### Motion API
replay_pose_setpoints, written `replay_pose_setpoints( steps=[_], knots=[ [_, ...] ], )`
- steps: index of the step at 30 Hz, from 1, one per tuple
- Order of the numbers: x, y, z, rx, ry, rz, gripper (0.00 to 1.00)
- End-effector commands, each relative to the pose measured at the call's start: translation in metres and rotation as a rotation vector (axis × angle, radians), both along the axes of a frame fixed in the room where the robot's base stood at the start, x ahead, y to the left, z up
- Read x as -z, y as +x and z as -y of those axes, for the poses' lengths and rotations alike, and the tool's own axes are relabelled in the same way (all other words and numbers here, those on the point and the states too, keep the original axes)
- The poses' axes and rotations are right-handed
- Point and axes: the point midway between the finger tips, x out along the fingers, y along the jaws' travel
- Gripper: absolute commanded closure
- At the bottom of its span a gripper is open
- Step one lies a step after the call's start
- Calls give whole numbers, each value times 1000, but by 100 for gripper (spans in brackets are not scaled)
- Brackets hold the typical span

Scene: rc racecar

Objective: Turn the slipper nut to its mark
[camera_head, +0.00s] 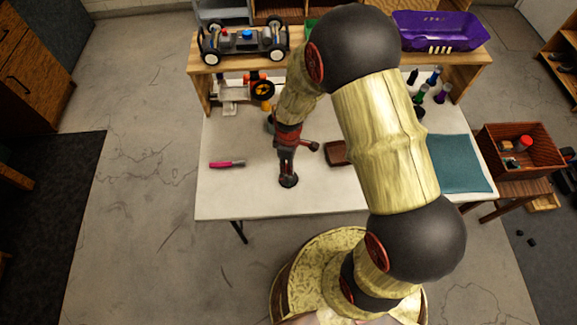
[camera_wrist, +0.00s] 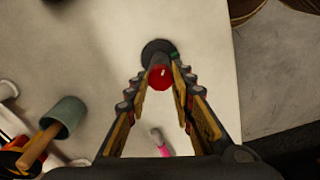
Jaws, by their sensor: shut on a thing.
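The slipper nut (camera_wrist: 159,79) is a round red cap with a small pale line, on top of a dark post in the wrist view. The post rises from a round dark base (camera_wrist: 153,47), which also shows on the white table in the head view (camera_head: 289,182). A small green mark (camera_wrist: 174,57) lies at the base's upper right, apart from the pale line. My gripper (camera_wrist: 158,76) points down from above, with its fingers closed on either side of the red nut. In the head view my gripper (camera_head: 287,164) hides the nut.
A pink marker (camera_head: 227,164) lies left on the white table (camera_head: 240,200). A car chassis (camera_head: 243,42) and a purple car body (camera_head: 438,31) rest on the rear shelf. A brown box (camera_head: 337,152) and teal mat (camera_head: 457,163) lie right. The table's front left is clear.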

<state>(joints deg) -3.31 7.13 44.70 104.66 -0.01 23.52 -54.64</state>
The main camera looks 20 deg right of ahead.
Motion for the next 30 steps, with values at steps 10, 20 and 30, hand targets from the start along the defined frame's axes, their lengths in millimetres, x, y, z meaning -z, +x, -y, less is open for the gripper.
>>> replay_pose_setpoints(
  steps=[10,20,30],
  knots=[
    [1,-1,0,278,-1,-3,100],
    [1,-1,0,297,0,-2,72],
    [0,0,0,295,0,0,61]
  ],
)
